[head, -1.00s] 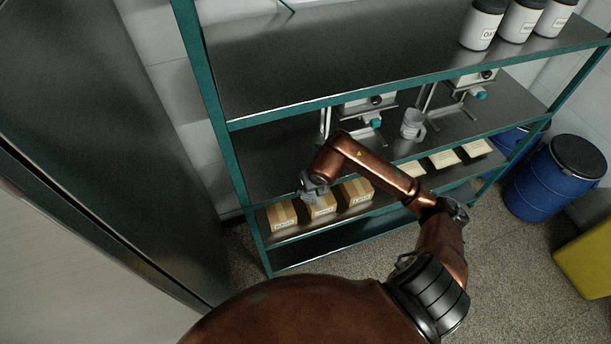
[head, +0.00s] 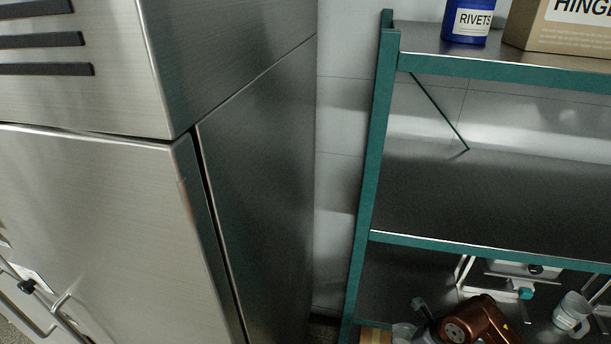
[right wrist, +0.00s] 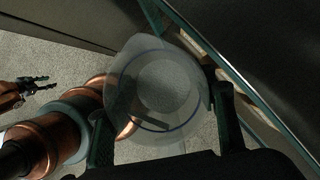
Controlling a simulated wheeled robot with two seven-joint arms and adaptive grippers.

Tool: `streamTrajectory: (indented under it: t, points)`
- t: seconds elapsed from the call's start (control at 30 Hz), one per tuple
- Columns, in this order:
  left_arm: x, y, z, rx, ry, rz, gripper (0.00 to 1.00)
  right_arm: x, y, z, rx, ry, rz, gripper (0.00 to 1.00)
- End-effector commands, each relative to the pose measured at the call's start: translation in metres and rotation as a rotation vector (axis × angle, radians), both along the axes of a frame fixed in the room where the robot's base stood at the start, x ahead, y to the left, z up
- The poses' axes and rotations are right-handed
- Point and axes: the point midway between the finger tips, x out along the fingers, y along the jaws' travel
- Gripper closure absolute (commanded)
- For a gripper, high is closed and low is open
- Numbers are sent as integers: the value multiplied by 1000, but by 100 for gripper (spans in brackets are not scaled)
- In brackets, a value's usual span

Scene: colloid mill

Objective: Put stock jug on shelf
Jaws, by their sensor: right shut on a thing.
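A clear, round jug (right wrist: 165,90) fills the middle of the right wrist view, between the two fingers of my right gripper (right wrist: 165,118), which is shut on it. In the head view, my right gripper (head: 428,322) is at the bottom edge, in front of the shelf unit, and part of the clear jug (head: 402,332) shows beside it. The teal-edged shelf (head: 480,247) rises on the right. My left gripper (right wrist: 35,87) shows small at the left of the right wrist view, empty, its fingers apart. It is outside the head view.
Another translucent jug (head: 570,313) stands on the lower shelf, beside a bench device (head: 515,280). The shelf above is bare where visible. A blue rivets tub (head: 468,20) and a cardboard box (head: 560,28) are on top. A large steel cabinet (head: 110,220) stands left.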

Motion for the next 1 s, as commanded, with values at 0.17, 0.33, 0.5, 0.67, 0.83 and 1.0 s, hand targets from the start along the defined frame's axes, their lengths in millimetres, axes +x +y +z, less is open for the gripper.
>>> streamTrajectory:
  t: [0.17, 0.33, 0.5, 0.67, 0.83, 1.0]
  points:
    - [0, 0, -5, 0, 1, 0, 60, -2, 16, 0, 1, -2, 365, 77]
    - [-1, 0, -9, 0, 2, 0, 60, -6, 31, 3, 0, -3, 745, 77]
    - [-2, 0, -14, 0, 3, 0, 60, -11, 43, 9, -2, -2, 1158, 77]
    - [-2, 0, -19, 1, 4, 0, 60, -15, 54, 17, -4, -3, 1575, 77]
    - [-3, 0, -24, 1, 5, 0, 60, -20, 61, 29, -5, -2, 1985, 77]
    - [-3, 0, -26, 1, 6, 0, 60, -22, 64, 38, -2, -2, 2243, 77]
